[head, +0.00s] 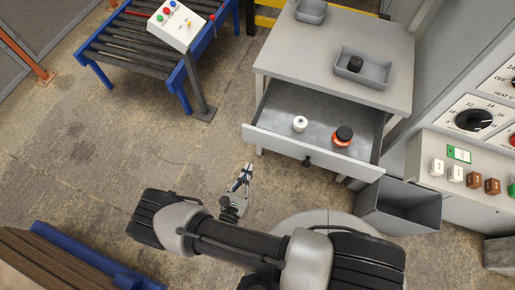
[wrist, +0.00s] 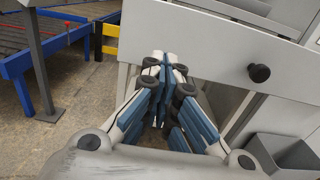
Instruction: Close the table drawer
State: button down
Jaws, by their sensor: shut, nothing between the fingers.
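The table drawer (head: 315,150) is pulled out from the grey table (head: 330,45) in the head view. Inside it lie a white spool-like item (head: 300,124) and a red jar with a black lid (head: 342,137). A dark round knob (head: 307,162) sits on the drawer front; in the wrist view the knob (wrist: 259,73) is right of my gripper. My gripper (head: 248,168) is shut and empty, to the left of the knob and near the drawer front's left part. In the wrist view my gripper (wrist: 165,62) points toward the drawer front (wrist: 215,50), and I cannot tell whether it touches.
Two grey trays stand on the table top, one (head: 362,70) holding a dark item. A grey bin (head: 400,205) stands on the floor right of the drawer. A roller conveyor (head: 135,45) is at upper left. A control panel (head: 465,150) is at right. Floor at left is open.

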aim_at(261, 141)
jog(key=b+x, duration=0.1)
jog(key=x, duration=0.8)
jog(key=shift+w+d+b, duration=0.15)
jog(key=shift+w+b, duration=0.1)
jog(key=shift+b, duration=0.05)
jog(key=shift+w, duration=0.1)
